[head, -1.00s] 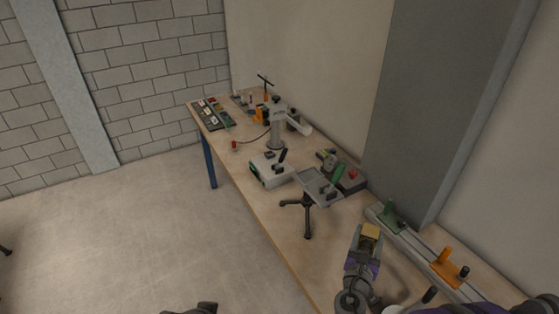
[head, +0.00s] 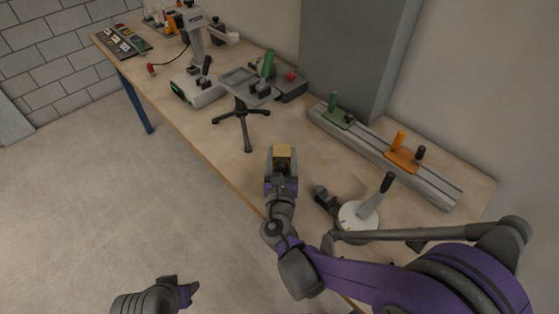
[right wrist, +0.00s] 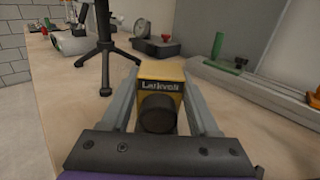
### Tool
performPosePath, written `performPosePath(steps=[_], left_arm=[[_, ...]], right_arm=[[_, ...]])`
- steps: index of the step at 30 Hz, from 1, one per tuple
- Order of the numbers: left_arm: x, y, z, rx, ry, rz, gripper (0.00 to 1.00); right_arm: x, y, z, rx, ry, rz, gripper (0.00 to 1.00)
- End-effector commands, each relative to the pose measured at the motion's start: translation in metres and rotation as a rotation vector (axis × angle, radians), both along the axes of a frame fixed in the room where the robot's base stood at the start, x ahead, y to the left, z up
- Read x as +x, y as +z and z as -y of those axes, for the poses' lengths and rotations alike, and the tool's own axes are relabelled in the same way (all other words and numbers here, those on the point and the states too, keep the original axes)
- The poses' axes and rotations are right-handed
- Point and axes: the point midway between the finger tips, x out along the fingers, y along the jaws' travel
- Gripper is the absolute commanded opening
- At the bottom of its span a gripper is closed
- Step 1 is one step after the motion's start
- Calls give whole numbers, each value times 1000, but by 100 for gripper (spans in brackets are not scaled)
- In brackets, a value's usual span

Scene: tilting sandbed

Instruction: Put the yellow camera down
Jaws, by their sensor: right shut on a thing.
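The yellow camera (right wrist: 161,83) is a small yellow block with a dark label and a black round lens facing the right wrist view. My right gripper (head: 282,163) is shut on it, a finger on each side. In the head view the camera (head: 282,151) shows as a yellow top between the fingertips, over the table's (head: 228,165) front part. I cannot tell whether it touches the table. My left gripper (head: 181,290) is low at the bottom of the head view, away from the table; its jaw state is unclear.
A black tripod stand with a grey tray (head: 249,85) is just beyond the camera. A rail (head: 385,157) with green and orange carriers lies to the right. A white round base with a lever (head: 359,214) and a small dark object (head: 326,196) stand near my right arm.

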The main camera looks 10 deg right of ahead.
Motion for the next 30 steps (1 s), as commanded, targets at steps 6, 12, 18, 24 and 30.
performPosePath(steps=[6, 12, 18, 24, 30], left_arm=[[0, -12, 0, 0, 0, -4, 50], [0, -11, 0, 0, 0, -4, 50], [0, -15, 0, 0, 0, -5, 50], [0, -14, 0, 0, 0, -5, 50], [0, -14, 0, 0, 0, -5, 50]], right_arm=[[0, -31, 0, -2, 0, 0, 0], [0, -32, 0, -1, 0, 1, 0], [0, -37, 0, -1, 0, 0, 0], [0, -35, 0, -1, 0, 0, 91], [0, -35, 0, 0, 0, 0, 91]])
